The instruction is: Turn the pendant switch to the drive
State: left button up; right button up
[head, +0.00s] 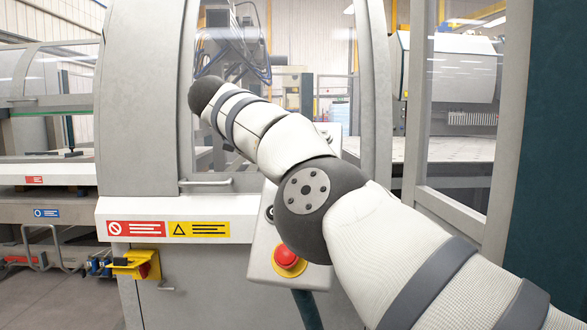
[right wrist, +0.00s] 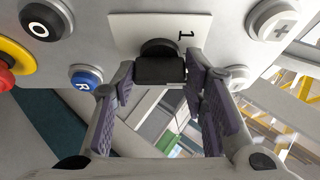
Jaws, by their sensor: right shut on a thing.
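The grey pendant (head: 262,262) stands in front of the machine in the head view, with a red stop button on a yellow ring (head: 287,257) low on it. My right arm crosses in front and hides most of it, including the switch and my right gripper. In the right wrist view, the black switch knob (right wrist: 160,66) sits on a white plate marked 1. My right gripper (right wrist: 160,78) has its two fingers on either side of the knob and is shut on it. My left gripper is in neither view.
The machine's glass door and grey housing (head: 145,100) stand close behind the pendant.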

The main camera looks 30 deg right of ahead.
jog(key=shift+r, duration=0.15)
jog(key=o, duration=1.2)
jog(key=shift+c, duration=0.2)
jog(key=shift+s+a+r, duration=0.1)
jog(key=shift+a+r, duration=0.05)
jog(key=shift+a, duration=0.2)
jog(key=s+a, duration=0.2)
jog(key=a, duration=1)
jog(key=shift+s, duration=0.4)
jog(key=shift+r, duration=0.1)
